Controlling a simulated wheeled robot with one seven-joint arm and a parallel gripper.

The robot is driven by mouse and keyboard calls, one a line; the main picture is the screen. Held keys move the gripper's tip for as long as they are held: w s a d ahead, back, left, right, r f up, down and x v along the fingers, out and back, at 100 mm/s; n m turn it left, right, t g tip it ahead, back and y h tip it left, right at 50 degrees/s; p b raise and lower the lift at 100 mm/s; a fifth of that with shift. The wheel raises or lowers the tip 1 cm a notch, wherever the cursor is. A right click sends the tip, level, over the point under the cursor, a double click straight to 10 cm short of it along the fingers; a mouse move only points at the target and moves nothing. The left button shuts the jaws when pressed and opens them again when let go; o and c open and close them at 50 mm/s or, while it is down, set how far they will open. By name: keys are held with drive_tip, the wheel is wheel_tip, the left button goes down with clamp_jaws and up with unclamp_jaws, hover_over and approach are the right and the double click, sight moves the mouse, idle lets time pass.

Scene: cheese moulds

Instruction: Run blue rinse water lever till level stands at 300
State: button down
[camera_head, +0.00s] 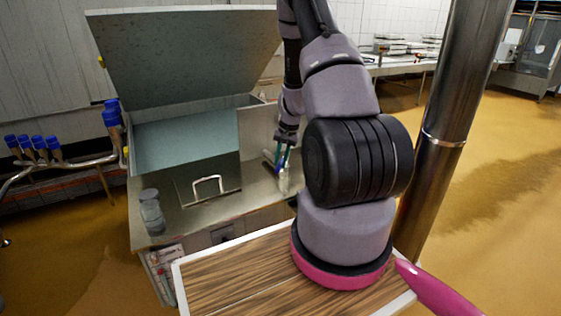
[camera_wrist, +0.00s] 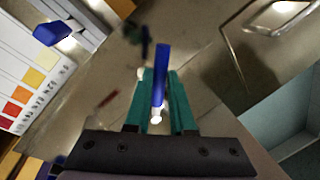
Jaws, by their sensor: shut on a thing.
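The blue lever (camera_wrist: 161,75) stands between the two teal fingers of my gripper (camera_wrist: 159,82) in the wrist view, and the fingers are shut on it. In the head view my gripper (camera_head: 282,158) is at the right side of the steel counter, over a small pale fitting (camera_head: 284,180); a bit of blue shows beside it. A clear jar-like vessel (camera_head: 151,212) stands at the counter's front left. No water level or 300 mark can be read in either view.
The counter has a lidded basin (camera_head: 187,145), its lid (camera_head: 185,55) raised, and a hatch with a metal handle (camera_head: 207,186). A wood-topped surface (camera_head: 230,277) lies in front. A steel column (camera_head: 447,110) stands right. Another blue part (camera_wrist: 55,32) and a colour chart (camera_wrist: 30,75) show in the wrist view.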

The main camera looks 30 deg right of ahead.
drive_tip(key=c, duration=0.8)
unclamp_jaws()
drive_tip(key=shift+o, duration=0.2)
drive_tip(key=shift+r, duration=0.1)
wheel_tip(320, 180, up, 10)
drive_tip(key=s+d, duration=0.1)
drive_tip(key=shift+s+d+r, duration=0.2)
drive_tip(key=shift+s+d, duration=0.05)
drive_tip(key=shift+d, duration=0.05)
